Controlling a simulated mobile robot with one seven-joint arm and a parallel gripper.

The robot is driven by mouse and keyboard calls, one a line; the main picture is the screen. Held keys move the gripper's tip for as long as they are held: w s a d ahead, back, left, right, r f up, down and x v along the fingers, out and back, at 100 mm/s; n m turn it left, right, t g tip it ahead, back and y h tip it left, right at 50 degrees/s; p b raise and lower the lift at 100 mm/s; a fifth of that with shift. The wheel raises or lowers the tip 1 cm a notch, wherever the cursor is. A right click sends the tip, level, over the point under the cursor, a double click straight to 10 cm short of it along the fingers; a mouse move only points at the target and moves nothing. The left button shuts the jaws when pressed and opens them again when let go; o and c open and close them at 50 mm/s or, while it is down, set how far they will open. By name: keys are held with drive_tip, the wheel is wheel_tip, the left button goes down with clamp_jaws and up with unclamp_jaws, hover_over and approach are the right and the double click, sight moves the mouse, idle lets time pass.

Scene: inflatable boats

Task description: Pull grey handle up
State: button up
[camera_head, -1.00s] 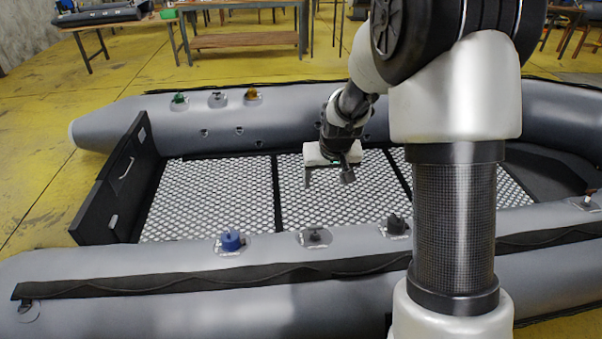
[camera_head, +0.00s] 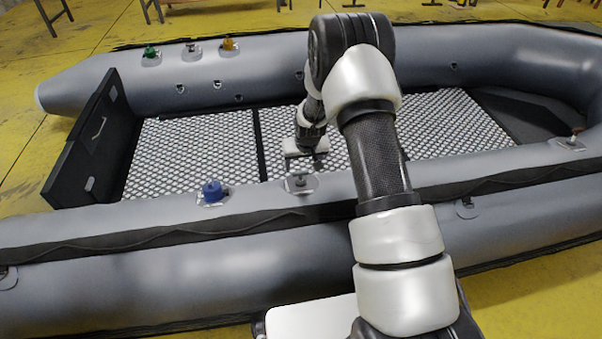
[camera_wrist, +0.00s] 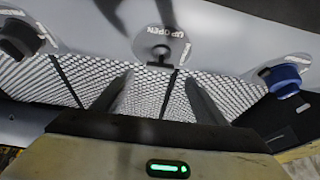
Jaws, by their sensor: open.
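A small grey handle (camera_head: 300,182) sits on a round patch on the near side tube of the grey inflatable boat. It also shows at the top middle of the wrist view (camera_wrist: 160,52), beside the printed words "UP OPEN". My gripper (camera_head: 303,163) is over the boat's inner side, close to this handle. In the wrist view the two dark fingers (camera_wrist: 160,92) are spread, empty, and point toward the handle, which lies between their directions. The fingertips are small in the head view, so the exact gap to the handle is unclear.
A blue knob (camera_head: 211,190) is left of the handle on the same tube. A black knob (camera_wrist: 22,36) shows in the wrist view. The far tube carries a green knob (camera_head: 151,52), a grey one (camera_head: 191,48) and an orange one (camera_head: 229,44). The mesh floor (camera_head: 190,150) is clear.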

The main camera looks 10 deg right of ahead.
sight(301, 172)
drive_tip(key=b+x, duration=0.1)
drive_tip(key=x, duration=0.5)
drive_tip(key=c, duration=1.5)
drive_tip(key=shift+w+r+p, duration=0.2)
drive_tip(key=shift+r+p, duration=0.05)
drive_tip(key=shift+r, duration=0.5)
drive_tip(key=shift+w+r+p, duration=0.2)
drive_tip(key=shift+r, duration=0.6)
drive_tip(key=o, duration=1.5)
drive_tip(key=p+v, duration=0.4)
drive_tip(key=v, duration=1.3)
drive_tip(key=shift+s+r, duration=0.2)
drive_tip(key=shift+s, duration=0.05)
